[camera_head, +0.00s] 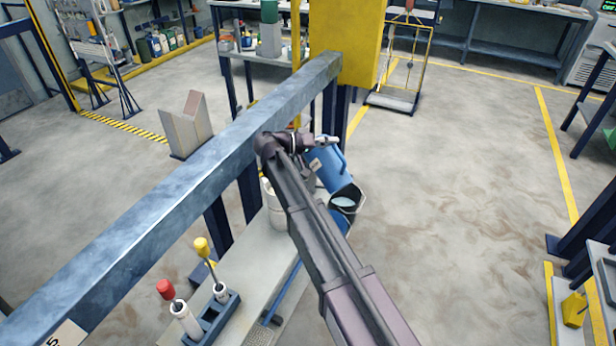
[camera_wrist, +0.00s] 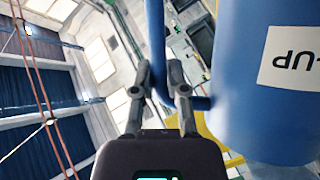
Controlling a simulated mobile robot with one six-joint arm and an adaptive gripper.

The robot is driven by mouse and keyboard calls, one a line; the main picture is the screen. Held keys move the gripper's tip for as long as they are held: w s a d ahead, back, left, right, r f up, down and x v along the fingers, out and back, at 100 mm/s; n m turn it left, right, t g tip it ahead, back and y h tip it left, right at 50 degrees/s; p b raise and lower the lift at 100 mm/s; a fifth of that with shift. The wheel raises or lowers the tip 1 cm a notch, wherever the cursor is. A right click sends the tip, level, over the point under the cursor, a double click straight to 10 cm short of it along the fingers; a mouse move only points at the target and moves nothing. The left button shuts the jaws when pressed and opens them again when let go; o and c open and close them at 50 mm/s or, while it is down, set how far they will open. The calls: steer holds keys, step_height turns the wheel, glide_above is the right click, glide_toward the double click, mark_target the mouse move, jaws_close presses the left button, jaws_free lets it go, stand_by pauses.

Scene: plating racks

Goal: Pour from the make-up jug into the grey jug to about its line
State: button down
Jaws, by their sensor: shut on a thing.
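The blue make-up jug (camera_head: 333,168) is tilted in the head view, with its lower end toward a dark grey vessel, likely the grey jug (camera_head: 359,193). Pale liquid shows inside that vessel. No stream can be made out between them, and its line is not visible. My gripper (camera_head: 318,142) is shut on the make-up jug's handle, above and left of the grey vessel. In the wrist view my gripper (camera_wrist: 160,75) has its fingers either side of the blue handle (camera_wrist: 156,35). The make-up jug's body (camera_wrist: 245,105) fills the right side, with its label upside down.
A long blue-grey beam (camera_head: 165,205) crosses above the narrow bench (camera_head: 252,285), close to my arm. A white container (camera_head: 270,196) stands left of my arm. A rack (camera_head: 212,318) holds red-topped and yellow-topped items.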

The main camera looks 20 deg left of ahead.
steer(key=shift+w+a+r, duration=0.15)
steer(key=shift+a+r, duration=0.05)
steer(key=shift+r, duration=0.1)
steer(key=shift+a+n, duration=0.1)
steer(key=shift+n, duration=0.2)
stand_by(1.1)
steer(key=shift+w+a+r+n+h, duration=0.2)
steer(key=shift+a+r+n+h, duration=0.05)
steer(key=shift+r+n+h, duration=0.1)
steer(key=shift+a+r, duration=0.1)
stand_by(1.3)
steer(key=shift+w+a+r+n, duration=0.2)
steer(key=shift+a+r+n, duration=0.05)
steer(key=shift+s+d+f, duration=0.1)
steer(key=shift+f, duration=0.05)
stand_by(1.3)
steer(key=shift+s+d+f+m+y, duration=0.35)
steer(key=shift+d+f+m, duration=0.25)
steer(key=shift+f+m, duration=0.1)
steer(key=shift+s+d+f+m+y, duration=0.2)
steer(key=shift+s+d+f+m, duration=0.15)
steer(key=shift+d+f+m, duration=0.3)
steer(key=shift+r, duration=0.1)
